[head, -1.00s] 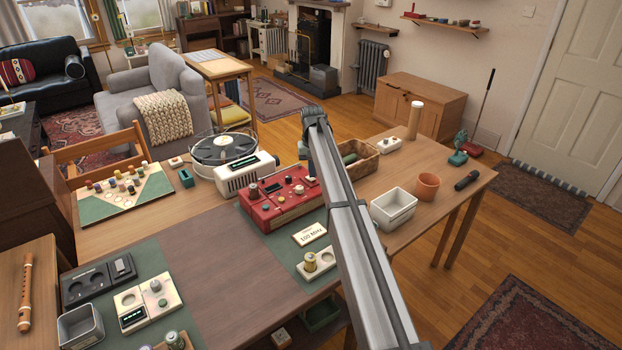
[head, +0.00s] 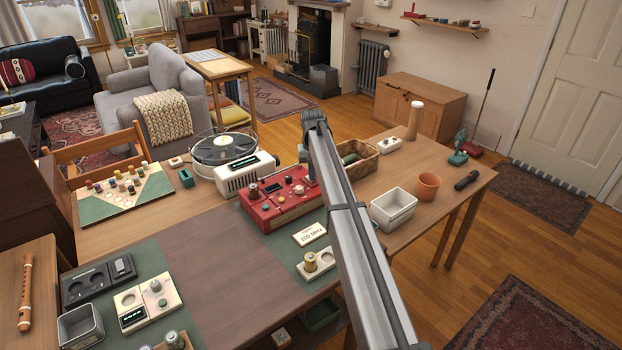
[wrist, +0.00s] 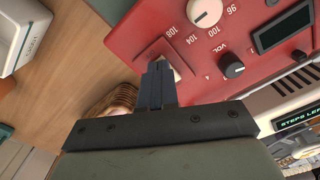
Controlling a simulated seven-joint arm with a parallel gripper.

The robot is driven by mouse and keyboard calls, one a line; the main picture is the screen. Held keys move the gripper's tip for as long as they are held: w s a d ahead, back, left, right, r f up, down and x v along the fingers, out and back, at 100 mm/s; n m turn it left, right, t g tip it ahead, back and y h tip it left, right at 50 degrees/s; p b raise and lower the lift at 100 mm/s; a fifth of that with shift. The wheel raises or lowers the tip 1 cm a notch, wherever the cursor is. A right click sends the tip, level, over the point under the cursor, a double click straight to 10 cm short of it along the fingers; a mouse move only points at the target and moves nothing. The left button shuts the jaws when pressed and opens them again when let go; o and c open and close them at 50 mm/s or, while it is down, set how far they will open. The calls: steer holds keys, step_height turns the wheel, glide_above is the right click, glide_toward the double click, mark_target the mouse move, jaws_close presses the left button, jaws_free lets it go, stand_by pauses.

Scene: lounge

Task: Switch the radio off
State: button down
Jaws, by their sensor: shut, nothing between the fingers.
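The red radio (head: 268,210) stands on the table in the middle of the head view. In the wrist view its red face (wrist: 195,62) shows a white tuning knob (wrist: 205,10) beside the scale, a black VOL knob (wrist: 231,66) and a dark display window (wrist: 283,28). My gripper (wrist: 157,68) is shut and empty, with its fingertips over a recessed plate at the radio's corner. A pale switch-like piece (wrist: 171,55) shows right by the fingertips and is partly hidden by them. I cannot tell whether they touch.
A white device with a display (head: 240,176) stands close behind the radio. A "100 MHz" card (head: 310,234) and a pale block with a round cell (head: 318,264) lie in front. A wicker basket (head: 367,168) and white tub (head: 393,212) stand to the right.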

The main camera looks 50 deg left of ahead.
stand_by(0.3)
steer(key=shift+r, duration=3.4)
